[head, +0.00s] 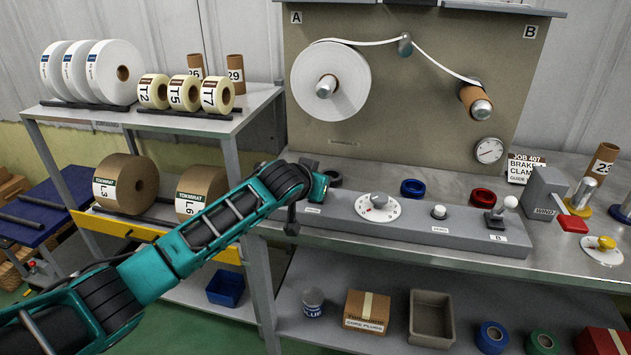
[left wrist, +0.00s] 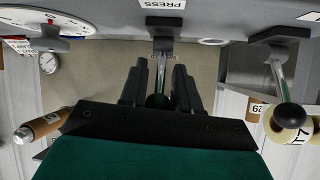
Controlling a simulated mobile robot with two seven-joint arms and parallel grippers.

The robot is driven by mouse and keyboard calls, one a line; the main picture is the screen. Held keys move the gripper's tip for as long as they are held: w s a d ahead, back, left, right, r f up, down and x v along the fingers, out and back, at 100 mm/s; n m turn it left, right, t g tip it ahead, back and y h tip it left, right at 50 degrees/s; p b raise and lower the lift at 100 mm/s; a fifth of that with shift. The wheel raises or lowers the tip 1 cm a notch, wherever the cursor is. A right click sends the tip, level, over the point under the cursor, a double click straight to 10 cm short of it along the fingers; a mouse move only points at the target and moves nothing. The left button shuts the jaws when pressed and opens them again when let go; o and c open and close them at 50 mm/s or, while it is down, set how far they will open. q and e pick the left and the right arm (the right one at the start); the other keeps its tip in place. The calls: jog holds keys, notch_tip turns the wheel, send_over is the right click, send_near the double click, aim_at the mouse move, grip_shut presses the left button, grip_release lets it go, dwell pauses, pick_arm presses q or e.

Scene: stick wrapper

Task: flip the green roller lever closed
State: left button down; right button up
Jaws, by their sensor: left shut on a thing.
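In the head view my left arm reaches to the left end of the grey control block (head: 440,228). There the wrist hides the lever and most of the gripper (head: 293,212). My right gripper is in neither view.
A black-knobbed lever (left wrist: 289,116) stands beside the held lever in the left wrist view. A dial (head: 378,207), a push knob (head: 439,212) and a white-knobbed lever (head: 503,212) line the block to the right. Blue (head: 412,188) and red (head: 483,198) tape rings lie behind it.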

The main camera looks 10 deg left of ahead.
pick_arm(q)
jog(key=shift+r, duration=0.1)
dwell(0.3)
jog(key=c, duration=0.9)
grip_release()
jog(key=shift+s, duration=0.1)
jog(key=p+v, duration=0.1)
jog(key=v, duration=1.1)
jog(key=shift+s, duration=0.45)
jog(key=shift+a, duration=0.1)
jog(key=s+a+f, duration=0.2)
jog(key=s+f, duration=2.3)
jog(key=f, duration=0.1)
jog(key=shift+a+g, duration=0.25)
jog(key=shift+g, duration=0.15)
